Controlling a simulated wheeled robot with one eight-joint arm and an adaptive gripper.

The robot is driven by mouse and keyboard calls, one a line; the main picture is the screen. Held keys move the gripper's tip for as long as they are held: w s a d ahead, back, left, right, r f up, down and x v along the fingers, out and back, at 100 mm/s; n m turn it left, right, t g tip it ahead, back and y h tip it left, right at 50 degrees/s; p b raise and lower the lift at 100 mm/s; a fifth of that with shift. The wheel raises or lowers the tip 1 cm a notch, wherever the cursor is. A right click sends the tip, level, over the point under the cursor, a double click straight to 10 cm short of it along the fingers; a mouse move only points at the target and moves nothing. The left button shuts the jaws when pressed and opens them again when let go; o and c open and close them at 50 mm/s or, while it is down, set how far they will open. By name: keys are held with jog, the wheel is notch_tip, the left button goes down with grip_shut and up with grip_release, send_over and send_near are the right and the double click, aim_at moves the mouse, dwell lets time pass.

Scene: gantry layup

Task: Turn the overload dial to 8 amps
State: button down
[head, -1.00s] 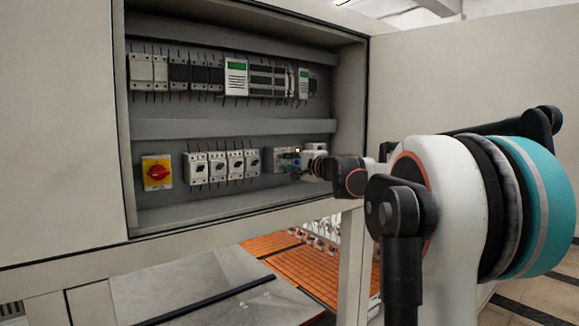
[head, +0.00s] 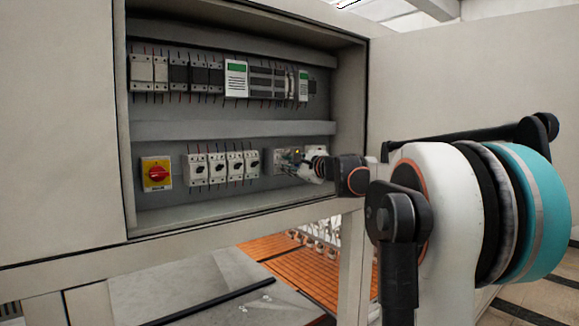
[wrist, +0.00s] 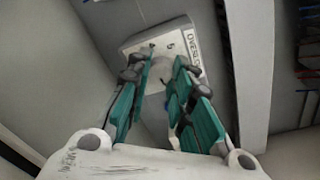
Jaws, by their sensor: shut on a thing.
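The overload dial (wrist: 163,72) is a pale round knob between my fingertips in the wrist view. It sits on a light grey unit (wrist: 135,48) with a partly readable label on its right side and small marks above the knob. My gripper (wrist: 162,67) has teal finger pads, one on each side of the dial, and is shut on it. The dial is hidden there. Its pointer and setting are too blurred to read.
The cabinet's right wall (head: 351,110) stands close beside my gripper. A row of breakers (head: 220,167) and a red-yellow rotary switch (head: 156,173) are to the left. A wired module row (head: 236,80) runs above, beyond a grey duct (head: 230,129).

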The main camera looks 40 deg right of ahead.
jog(key=shift+f, duration=0.1)
jog(key=c, duration=1.4)
grip_release()
jog(key=shift+s, duration=0.1)
jog(key=s, duration=1.2)
jog(key=shift+r, duration=0.4)
jog(key=shift+w, duration=0.1)
